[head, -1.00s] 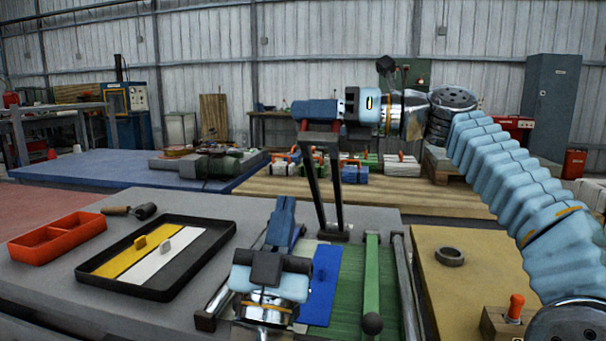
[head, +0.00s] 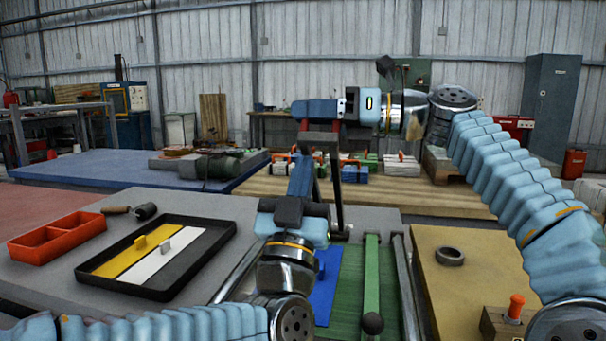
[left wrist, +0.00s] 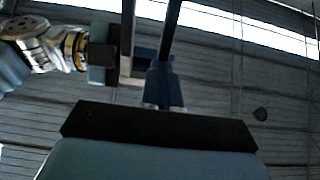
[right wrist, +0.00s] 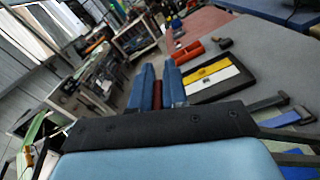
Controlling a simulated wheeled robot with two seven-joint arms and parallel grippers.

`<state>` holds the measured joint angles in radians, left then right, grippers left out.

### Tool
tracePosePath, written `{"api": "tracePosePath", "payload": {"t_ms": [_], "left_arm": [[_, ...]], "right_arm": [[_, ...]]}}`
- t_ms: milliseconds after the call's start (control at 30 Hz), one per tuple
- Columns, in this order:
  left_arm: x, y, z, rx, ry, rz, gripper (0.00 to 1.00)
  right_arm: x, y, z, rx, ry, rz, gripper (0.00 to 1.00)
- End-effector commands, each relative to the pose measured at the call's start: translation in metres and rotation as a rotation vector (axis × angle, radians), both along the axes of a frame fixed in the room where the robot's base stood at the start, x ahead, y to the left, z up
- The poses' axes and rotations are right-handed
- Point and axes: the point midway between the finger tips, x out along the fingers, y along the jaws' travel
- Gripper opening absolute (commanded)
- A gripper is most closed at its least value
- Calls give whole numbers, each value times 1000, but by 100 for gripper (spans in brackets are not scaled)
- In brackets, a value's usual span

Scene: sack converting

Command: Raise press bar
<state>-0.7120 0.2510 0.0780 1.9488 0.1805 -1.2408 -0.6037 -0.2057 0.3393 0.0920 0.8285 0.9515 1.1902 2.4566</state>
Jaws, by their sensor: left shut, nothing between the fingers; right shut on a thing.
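The press bar (head: 320,138) is a dark frame with a crosspiece on top and long legs, standing steeply up over the grey table. My right gripper (head: 308,111) is shut at its top, by red parts. In the right wrist view a red piece (right wrist: 156,96) shows between the blue fingers. My left gripper (head: 301,168) is shut and empty, pointing up in front of the frame's near leg. In the left wrist view the dark bars (left wrist: 170,28) rise just beyond its fingers (left wrist: 161,88); I cannot tell whether they touch. My left gripper partly hides the frame.
A green lever with a dark knob (head: 372,322) and a blue sheet (head: 326,290) lie on the green bed. A black tray (head: 165,292) with yellow and white strips, an orange bin (head: 55,240) and a roller (head: 144,211) are left. A ring (head: 449,256) lies right.

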Motion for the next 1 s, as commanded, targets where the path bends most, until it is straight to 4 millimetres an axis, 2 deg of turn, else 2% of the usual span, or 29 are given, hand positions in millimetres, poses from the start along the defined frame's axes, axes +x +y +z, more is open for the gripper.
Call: {"api": "tracePosePath", "payload": {"t_ms": [267, 467, 667, 700, 833, 1000], "left_arm": [[1, 0, 1, 0, -1, 0, 0], [13, -3, 17, -5, -3, 1, 0], [14, -2, 17, -2, 1, 2, 0], [15, -2, 16, -2, 2, 2, 0], [15, -2, 16, -1, 1, 3, 0], [14, -3, 16, -1, 0, 2, 0]], "right_arm": [[2, -1, -1, -1, 1, -4, 0], [0, 1, -2, -4, 3, 4, 0], [-3, 5, -1, -5, 3, 14, 0], [-4, 5, -1, -5, 2, 16, 18], [-3, 5, -1, -4, 2, 14, 38], [-2, 2, 0, -2, 1, 7, 39]]}}
